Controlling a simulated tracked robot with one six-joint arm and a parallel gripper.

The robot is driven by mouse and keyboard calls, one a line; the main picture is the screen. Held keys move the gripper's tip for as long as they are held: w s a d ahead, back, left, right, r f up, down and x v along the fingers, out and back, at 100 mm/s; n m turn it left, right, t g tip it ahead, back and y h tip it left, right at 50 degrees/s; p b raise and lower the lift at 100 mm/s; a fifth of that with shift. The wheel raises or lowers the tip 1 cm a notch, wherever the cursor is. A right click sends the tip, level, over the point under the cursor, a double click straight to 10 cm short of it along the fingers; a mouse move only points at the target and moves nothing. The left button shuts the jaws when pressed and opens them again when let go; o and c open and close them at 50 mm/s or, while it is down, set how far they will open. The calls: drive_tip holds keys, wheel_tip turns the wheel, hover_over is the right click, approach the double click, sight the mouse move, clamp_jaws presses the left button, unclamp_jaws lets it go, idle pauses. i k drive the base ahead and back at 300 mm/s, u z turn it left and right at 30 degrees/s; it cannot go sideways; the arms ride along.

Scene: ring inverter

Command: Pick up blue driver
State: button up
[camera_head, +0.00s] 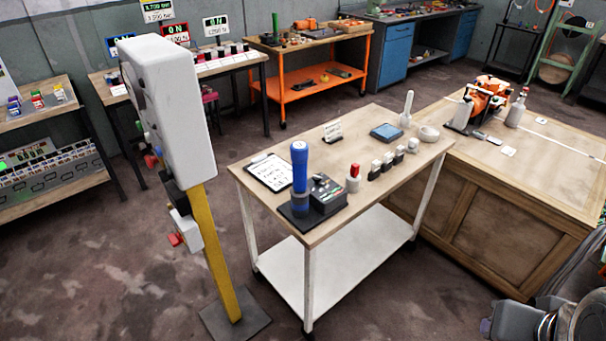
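The blue driver (300,173) stands upright near the front left of a wood-topped table (385,128). Its blue body rises above a dark base plate, beside a small black box (327,193) with controls on top. Grey parts at the bottom right corner look like my own arm, cut off by the picture edge. No gripper fingers can be made out.
A clipboard (268,172), a red-topped item (353,178), several small grey-topped items and a blue pad (386,132) share the tabletop. A white panel on a yellow post (218,255) stands close to its left. A wooden bench (530,150) adjoins on the right.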

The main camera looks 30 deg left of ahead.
sight(299, 150)
drive_tip(key=k, duration=1.1)
drive_tip(key=u, duration=1.45)
drive_tip(key=i, duration=1.65)
